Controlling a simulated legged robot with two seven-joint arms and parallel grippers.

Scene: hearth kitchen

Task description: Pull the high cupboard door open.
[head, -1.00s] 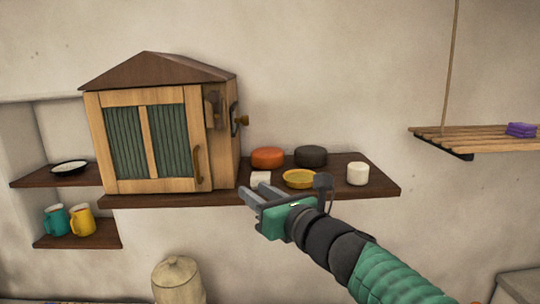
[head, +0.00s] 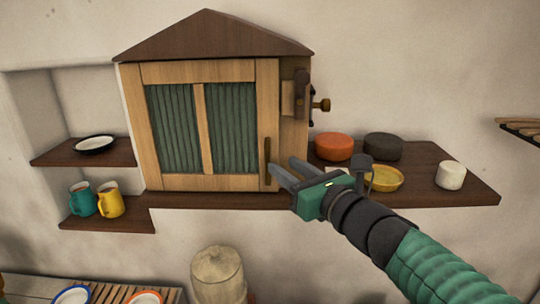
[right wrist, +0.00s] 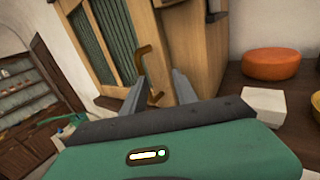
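The cupboard (head: 215,120) with a peaked dark roof stands on a dark wall shelf. Its pale wood door (head: 204,124) with two green ribbed panels looks closed. The brown upright handle (head: 267,158) is near the door's right edge; it also shows in the right wrist view (right wrist: 142,66). My right gripper (head: 281,166) is open and empty, just in front of and beside the handle's lower part. In the right wrist view, the handle's lower end appears between the two grey fingers (right wrist: 158,84); contact cannot be told. My left gripper is not in view.
Right of the cupboard, the shelf (head: 470,191) holds an orange round box (head: 333,146), a dark one (head: 383,146), a yellow dish (head: 384,178) and a white cup (head: 450,175). A latch-like wooden fitting (head: 302,92) sits on the cupboard's side. Mugs stand lower left.

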